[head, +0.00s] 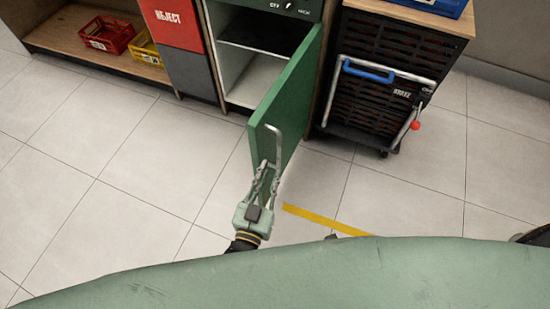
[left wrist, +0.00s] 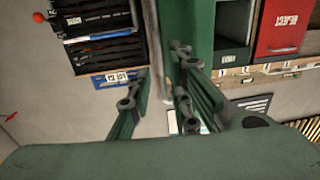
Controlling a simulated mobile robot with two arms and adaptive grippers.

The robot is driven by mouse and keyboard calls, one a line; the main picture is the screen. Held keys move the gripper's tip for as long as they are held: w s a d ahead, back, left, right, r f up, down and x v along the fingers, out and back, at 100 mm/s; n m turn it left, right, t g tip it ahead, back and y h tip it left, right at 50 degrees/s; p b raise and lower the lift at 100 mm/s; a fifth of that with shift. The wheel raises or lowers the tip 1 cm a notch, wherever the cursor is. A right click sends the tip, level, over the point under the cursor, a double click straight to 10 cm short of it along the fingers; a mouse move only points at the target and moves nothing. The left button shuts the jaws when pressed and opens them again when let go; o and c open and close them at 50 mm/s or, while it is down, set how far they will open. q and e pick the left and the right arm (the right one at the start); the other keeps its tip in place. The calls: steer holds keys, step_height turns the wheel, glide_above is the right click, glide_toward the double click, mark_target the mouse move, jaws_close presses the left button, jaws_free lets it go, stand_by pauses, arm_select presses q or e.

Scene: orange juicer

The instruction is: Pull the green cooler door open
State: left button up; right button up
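The green cooler door (head: 290,100) stands swung well out from the cooler, edge toward me, with the dark and white interior (head: 262,70) exposed. Its bar handle (head: 277,140) is on the door face near the free edge; a pale bar also shows in the left wrist view (left wrist: 152,35). My left gripper (head: 267,168) is at the lower part of the handle. In the left wrist view its two fingers (left wrist: 162,75) are apart, with the bar between them and a visible gap. Contact with the bar is unclear. My right gripper is not in view.
A black slatted cart (head: 385,85) with a blue-gripped handle stands right of the cooler. A red reject bin (head: 173,25) is left of it. Red (head: 107,35) and yellow (head: 146,50) crates sit on a low wooden shelf. The tiled floor is clear around a yellow stripe (head: 325,219).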

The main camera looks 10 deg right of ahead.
arm_select(q)
steer(key=shift+v, duration=1.6)
